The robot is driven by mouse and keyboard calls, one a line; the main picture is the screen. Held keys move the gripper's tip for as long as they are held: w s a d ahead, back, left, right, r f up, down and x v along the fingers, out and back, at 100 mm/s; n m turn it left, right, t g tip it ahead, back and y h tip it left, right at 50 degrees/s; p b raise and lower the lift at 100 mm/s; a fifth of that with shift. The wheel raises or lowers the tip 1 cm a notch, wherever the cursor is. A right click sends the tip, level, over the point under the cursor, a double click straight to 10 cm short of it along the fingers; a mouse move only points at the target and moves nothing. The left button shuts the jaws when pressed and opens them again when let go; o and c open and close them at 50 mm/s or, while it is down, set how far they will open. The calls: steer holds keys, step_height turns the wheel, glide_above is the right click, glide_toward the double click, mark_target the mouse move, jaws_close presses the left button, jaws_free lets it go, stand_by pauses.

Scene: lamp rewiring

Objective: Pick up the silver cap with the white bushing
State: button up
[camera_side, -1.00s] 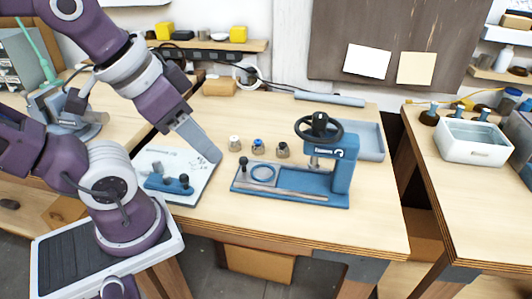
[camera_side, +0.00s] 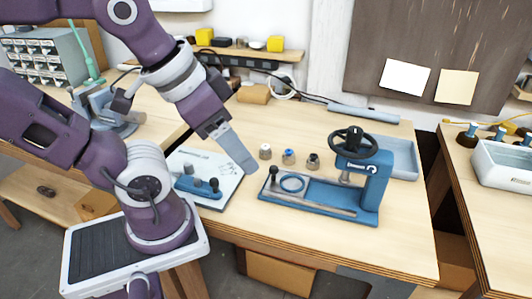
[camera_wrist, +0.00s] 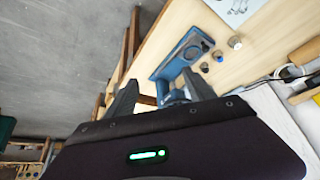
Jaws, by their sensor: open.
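The silver cap with the white bushing (camera_side: 265,151) stands on the bench, leftmost in a short row of three caps. Beside it are a cap with a blue bushing (camera_side: 288,157) and one with a dark bushing (camera_side: 313,160). In the wrist view the white-topped cap (camera_wrist: 235,43) is the one nearest the printed sheet. My gripper (camera_side: 250,170) is above the bench, left of and in front of the cap, apart from it. In the wrist view my gripper (camera_wrist: 160,92) has its fingers spread, with no cap between them.
A blue press (camera_side: 365,185) with a black handwheel stands right of the caps. A white board (camera_side: 222,165) with a blue fixture (camera_side: 195,187) lies at the left. A blue-grey tray (camera_side: 405,160) sits behind the press. The bench behind the caps is mostly clear.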

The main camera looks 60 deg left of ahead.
steer(key=n+g+y, duration=0.4)
steer(key=n+g, duration=0.1)
steer(key=n, duration=1.1)
glide_above(267, 149)
steer(key=d, duration=0.3)
step_height(267, 149, down, 17)
steer(key=shift+n+y, duration=0.3)
steer(key=shift+n, duration=0.1)
steer(key=x, duration=0.8)
steer(key=shift+s+a+f, duration=0.1)
steer(key=shift+s, duration=0.1)
jaws_close()
